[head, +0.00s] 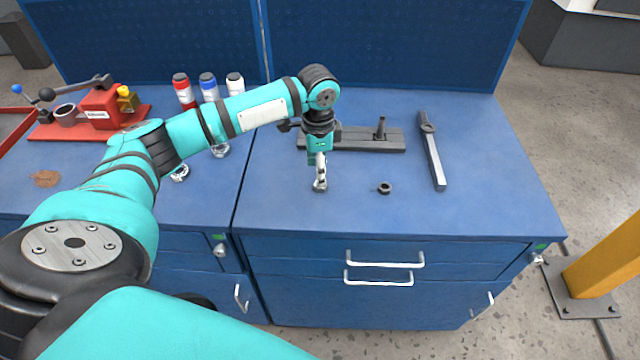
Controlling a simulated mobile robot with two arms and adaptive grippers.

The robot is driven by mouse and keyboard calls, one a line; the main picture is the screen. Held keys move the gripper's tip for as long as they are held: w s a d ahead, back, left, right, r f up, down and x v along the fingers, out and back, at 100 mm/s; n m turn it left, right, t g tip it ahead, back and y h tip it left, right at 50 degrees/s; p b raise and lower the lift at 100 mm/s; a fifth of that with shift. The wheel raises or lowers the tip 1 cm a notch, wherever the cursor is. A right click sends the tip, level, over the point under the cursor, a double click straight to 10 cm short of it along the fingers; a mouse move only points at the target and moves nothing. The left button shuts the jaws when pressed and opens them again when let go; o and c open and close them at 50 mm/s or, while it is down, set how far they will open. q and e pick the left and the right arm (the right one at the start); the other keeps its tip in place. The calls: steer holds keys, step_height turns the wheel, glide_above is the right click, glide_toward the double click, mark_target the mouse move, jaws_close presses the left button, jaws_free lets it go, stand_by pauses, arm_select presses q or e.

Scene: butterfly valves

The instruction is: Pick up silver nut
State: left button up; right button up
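My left gripper (320,182) points straight down at the front middle of the right-hand blue workbench (470,215). A small silver piece, which looks like the silver nut (320,187), is at its fingertips, low against the bench top. The fingers cover part of it, and I cannot tell whether they are closed on it. A dark nut (385,187) lies alone on the bench to the right of the gripper. My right gripper is not in view.
A grey fixture plate (365,142) with an upright pin lies behind the gripper. Capped bottles (209,87) and a red vise (100,108) stand on the left bench. The front right bench top is clear.

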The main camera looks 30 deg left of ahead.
arm_select(q)
steer(key=shift+f, duration=0.45)
steer(key=f, duration=0.1)
steer(key=f+p, duration=0.1)
steer(key=f, duration=0.1)
steer(key=shift+w+f, duration=0.25)
steer(key=shift+f, duration=0.4)
steer(key=c, duration=0.7)
jaws_close()
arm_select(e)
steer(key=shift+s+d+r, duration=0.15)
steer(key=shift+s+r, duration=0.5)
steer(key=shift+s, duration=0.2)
